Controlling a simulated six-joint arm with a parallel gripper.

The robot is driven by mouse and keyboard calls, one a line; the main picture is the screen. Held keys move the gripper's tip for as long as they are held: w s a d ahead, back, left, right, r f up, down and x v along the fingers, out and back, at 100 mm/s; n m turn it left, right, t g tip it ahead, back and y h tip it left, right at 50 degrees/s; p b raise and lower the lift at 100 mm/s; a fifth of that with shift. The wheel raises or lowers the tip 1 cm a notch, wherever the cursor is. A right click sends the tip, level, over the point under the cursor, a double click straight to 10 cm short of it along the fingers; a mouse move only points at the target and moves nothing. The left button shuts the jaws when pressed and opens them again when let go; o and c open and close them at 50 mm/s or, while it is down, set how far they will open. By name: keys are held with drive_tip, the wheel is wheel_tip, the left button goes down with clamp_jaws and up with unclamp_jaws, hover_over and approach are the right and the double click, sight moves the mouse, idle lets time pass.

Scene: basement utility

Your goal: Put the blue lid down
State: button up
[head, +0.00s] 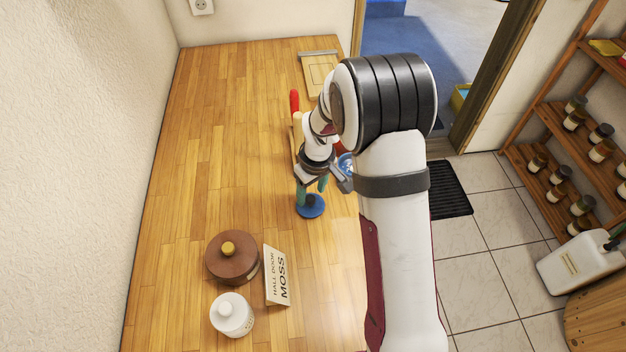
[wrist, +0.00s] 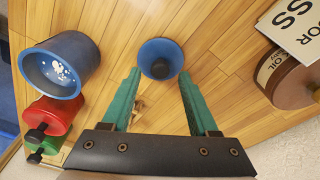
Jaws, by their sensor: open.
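The blue lid (head: 311,209) lies on the wooden worktop, just beneath my gripper (head: 312,186). In the wrist view the round blue lid (wrist: 160,48) has a dark knob at its middle. My gripper's teal fingers (wrist: 160,74) are spread, with one on each side of the knob and gaps between. Nothing is gripped. A blue pot (wrist: 62,66) with white marks inside stands to the left in the wrist view. In the head view it is partly hidden behind my arm (head: 346,164).
Red (wrist: 52,121) and green (wrist: 42,142) items stand beside the pot. A brown lidded pot (head: 230,258), a MOSS card (head: 277,276) and a white jar (head: 232,315) stand at the near end. A wooden board (head: 320,72) lies far back. The worktop's left middle is clear.

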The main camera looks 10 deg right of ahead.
sight(315, 209)
drive_tip(key=s+d+r+m, duration=0.1)
drive_tip(key=s+r, duration=0.2)
drive_tip(key=r, duration=0.4)
drive_tip(key=s+r+m, duration=0.1)
drive_tip(key=s+r, duration=0.3)
drive_tip(key=r, duration=0.3)
drive_tip(key=s+r+m+g+y, duration=0.1)
drive_tip(key=s+r+m, duration=0.2)
drive_tip(key=s+m, duration=0.6)
drive_tip(key=s, duration=1.3)
drive_tip(key=shift+s+a+r+m, duration=0.15)
drive_tip(key=shift+s+a+m, duration=0.1)
drive_tip(key=shift+a+m, duration=0.05)
